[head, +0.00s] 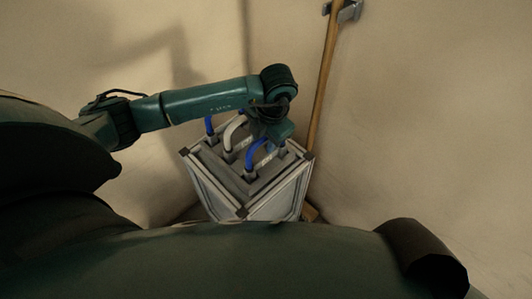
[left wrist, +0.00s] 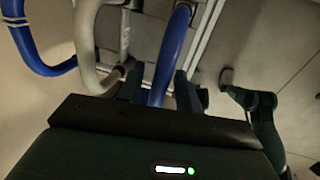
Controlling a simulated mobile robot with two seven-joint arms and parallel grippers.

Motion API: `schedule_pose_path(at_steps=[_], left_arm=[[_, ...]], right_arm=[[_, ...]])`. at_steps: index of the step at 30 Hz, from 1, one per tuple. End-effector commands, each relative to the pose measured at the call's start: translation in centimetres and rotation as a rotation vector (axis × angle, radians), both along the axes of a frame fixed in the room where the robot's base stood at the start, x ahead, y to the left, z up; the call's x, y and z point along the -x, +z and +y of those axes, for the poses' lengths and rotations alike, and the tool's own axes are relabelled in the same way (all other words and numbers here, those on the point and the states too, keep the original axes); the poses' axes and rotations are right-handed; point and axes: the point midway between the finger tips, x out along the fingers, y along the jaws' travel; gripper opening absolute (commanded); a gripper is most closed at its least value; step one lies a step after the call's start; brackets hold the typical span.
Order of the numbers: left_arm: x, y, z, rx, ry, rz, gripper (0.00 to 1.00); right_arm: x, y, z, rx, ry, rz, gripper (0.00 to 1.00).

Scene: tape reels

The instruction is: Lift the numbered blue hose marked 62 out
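A blue hose (head: 256,153) arches out of the top of a grey metal-framed box at its right side. In the left wrist view this blue hose (left wrist: 172,45) runs down between the two fingers of my left gripper (left wrist: 160,92), which look open, with a narrow gap on each side. In the head view my left gripper (head: 272,136) points down over the box, partly hidden by its own wrist. A second blue hose (head: 208,125) stands at the left, also seen in the left wrist view (left wrist: 32,48). No number 62 is readable. My right gripper is not in view.
A white hose (head: 232,132) arches between the blue hoses, close to the left finger in the wrist view. The box (head: 255,207) stands in a wall corner. A wooden handle (head: 324,80) leans up the wall right behind it.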

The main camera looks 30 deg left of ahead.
Motion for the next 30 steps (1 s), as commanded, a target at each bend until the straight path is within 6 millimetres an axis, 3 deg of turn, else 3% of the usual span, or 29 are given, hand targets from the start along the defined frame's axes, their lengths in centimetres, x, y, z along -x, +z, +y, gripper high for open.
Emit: schedule_pose_path(at_steps=[12, 30], left_arm=[[-0.01, 0.06, -0.03, 0.0, 0.0, 0.0, 0.0], [-0.09, 0.64, -0.01, 0.001, 0.0, -0.003, 0.0]], right_arm=[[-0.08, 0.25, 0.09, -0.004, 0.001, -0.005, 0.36], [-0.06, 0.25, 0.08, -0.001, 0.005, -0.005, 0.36]])
